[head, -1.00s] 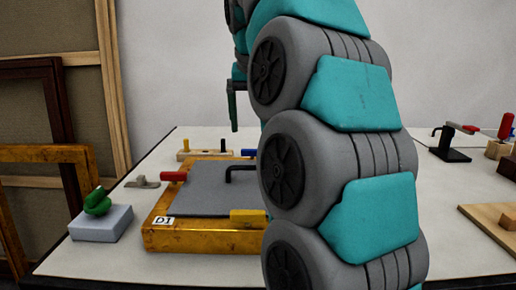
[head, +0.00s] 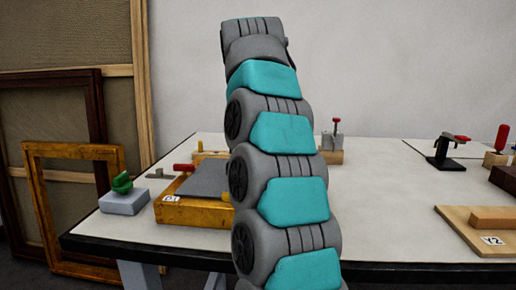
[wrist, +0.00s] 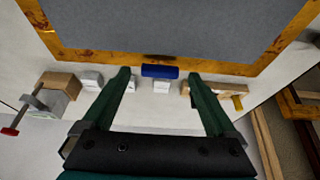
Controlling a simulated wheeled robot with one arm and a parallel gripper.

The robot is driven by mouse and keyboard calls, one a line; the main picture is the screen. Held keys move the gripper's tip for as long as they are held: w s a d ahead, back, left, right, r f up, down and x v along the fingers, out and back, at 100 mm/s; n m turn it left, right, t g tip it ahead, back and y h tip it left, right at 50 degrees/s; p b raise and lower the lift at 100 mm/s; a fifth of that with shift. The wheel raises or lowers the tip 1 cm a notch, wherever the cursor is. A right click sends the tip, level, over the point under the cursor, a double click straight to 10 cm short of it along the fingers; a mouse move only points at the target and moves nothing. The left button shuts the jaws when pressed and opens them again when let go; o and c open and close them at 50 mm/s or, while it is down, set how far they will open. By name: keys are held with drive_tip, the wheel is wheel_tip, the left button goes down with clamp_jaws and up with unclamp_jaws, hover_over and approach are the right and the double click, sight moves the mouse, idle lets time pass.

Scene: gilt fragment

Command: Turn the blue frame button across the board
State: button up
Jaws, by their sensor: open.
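The gilt frame (head: 196,212) with the grey board (head: 206,180) lies on the table, left of centre in the head view, partly behind my arm. In the wrist view the frame (wrist: 90,57) and board (wrist: 170,25) fill the top. The blue button (wrist: 159,71) lies lengthwise along the outer edge of the near rail. My gripper (wrist: 160,75) is open, its green fingertips apart on either side of the blue button. I see no contact. A red button (head: 184,167) shows in the head view. My arm hides the blue button and my gripper there.
A grey block with a green knob (head: 123,196) stands left of the frame. In the wrist view a clamp (wrist: 42,100), small white blocks and a wooden block with a yellow peg (wrist: 215,90) stand beyond the rail. A black clamp (head: 447,152) and wooden board (head: 455,232) are at right.

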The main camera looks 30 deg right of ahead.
drive_tip(key=shift+w+d+f, duration=0.1)
drive_tip(key=shift+f, duration=0.1)
drive_tip(key=c, duration=1.4)
drive_tip(key=shift+o, duration=0.2)
drive_tip(key=shift+n, duration=0.4)
drive_tip(key=n+y, duration=0.1)
drive_tip(key=n, duration=0.3)
drive_tip(key=shift+d+t+y, duration=0.2)
drive_tip(key=shift+t+y, duration=0.2)
drive_tip(key=shift+d+n+y, duration=0.1)
drive_tip(key=shift+n+y, duration=0.2)
drive_tip(key=shift+n, duration=1.1)
